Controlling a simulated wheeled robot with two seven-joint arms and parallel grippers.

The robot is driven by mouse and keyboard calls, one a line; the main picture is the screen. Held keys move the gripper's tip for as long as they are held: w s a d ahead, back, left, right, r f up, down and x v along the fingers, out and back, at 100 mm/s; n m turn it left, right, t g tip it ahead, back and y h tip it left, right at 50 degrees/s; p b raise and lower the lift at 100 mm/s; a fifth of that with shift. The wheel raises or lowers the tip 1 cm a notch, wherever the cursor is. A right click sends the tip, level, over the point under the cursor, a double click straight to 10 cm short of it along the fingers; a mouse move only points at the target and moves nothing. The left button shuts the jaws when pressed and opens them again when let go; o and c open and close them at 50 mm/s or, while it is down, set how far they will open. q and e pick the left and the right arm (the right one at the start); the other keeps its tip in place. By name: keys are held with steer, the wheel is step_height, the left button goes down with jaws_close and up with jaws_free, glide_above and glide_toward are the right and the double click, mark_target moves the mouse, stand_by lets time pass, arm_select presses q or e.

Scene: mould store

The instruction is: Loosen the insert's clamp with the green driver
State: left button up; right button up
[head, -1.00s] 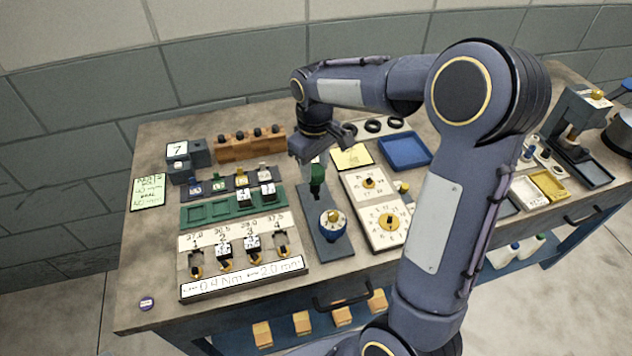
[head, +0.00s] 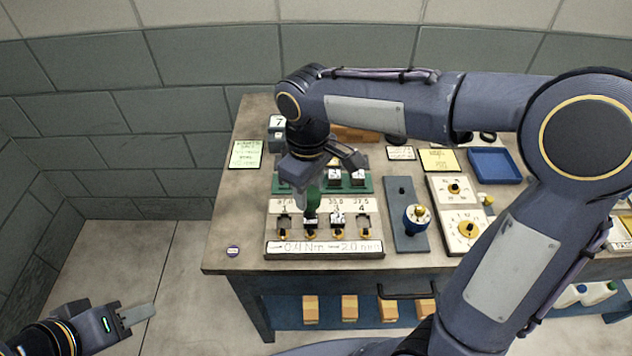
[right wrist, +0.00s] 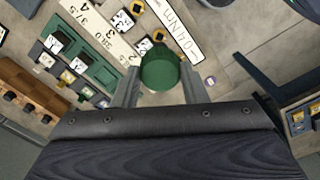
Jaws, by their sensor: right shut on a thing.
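The green driver (head: 312,204) is upright in my right gripper (head: 311,184), whose fingers are shut on its handle. In the right wrist view its round green top (right wrist: 160,70) sits between the fingers. It is over the clamp rack (head: 325,247), at or just above the second station from the left; I cannot tell whether its tip touches a clamp. White inserts stand in stations two (head: 310,223) and three (head: 338,221), with brass clamp screws in front. My left gripper (head: 138,316) is low at the left, away from the bench; its jaw opening is unclear.
The dark driver stand (head: 407,241) to the right holds a blue driver (head: 418,218). Two dial plates (head: 445,185) and a blue tray (head: 494,166) lie beyond it. A green insert tray (head: 362,188) is behind the rack. The front left bench corner is clear except a purple disc (head: 233,251).

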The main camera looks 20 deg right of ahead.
mark_target(310, 211)
steer(key=shift+f+b, duration=1.6)
steer(key=shift+f, duration=0.3)
steer(key=shift+f+b, duration=0.3)
steer(key=shift+f, duration=0.2)
steer(key=shift+f, duration=0.3)
steer(key=shift+f+b, duration=0.55)
steer(key=shift+f, duration=0.4)
stand_by(0.4)
